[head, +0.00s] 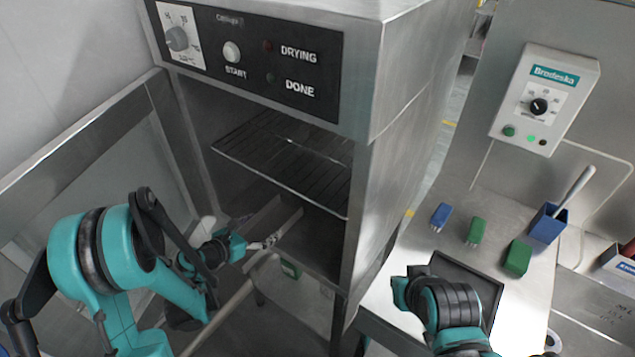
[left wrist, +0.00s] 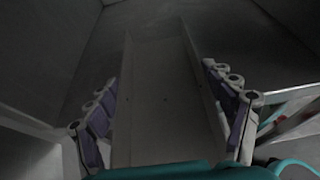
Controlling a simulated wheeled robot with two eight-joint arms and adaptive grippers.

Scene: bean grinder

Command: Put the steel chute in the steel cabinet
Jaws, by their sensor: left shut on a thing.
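The steel cabinet (head: 395,165) stands open at the centre of the head view, with a wire rack (head: 285,165) across its inside. The steel chute (head: 268,217), a long grey trough, lies below the rack, at least partly inside the lower space. It runs away from the camera in the left wrist view (left wrist: 165,95). My left gripper (head: 265,243) is at the cabinet opening, shut on the chute, with its fingers along both side walls. The chute's far end is dim, and I cannot tell whether it touches the cabinet floor. My right gripper's fingers are not clear beside the right wrist.
The cabinet door (head: 95,125) is swung open at left. At right, a steel table (head: 390,290) carries a dark tray (head: 468,268), small blue and green blocks (head: 518,257) and a blue holder (head: 546,224). A control box (head: 543,100) is above.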

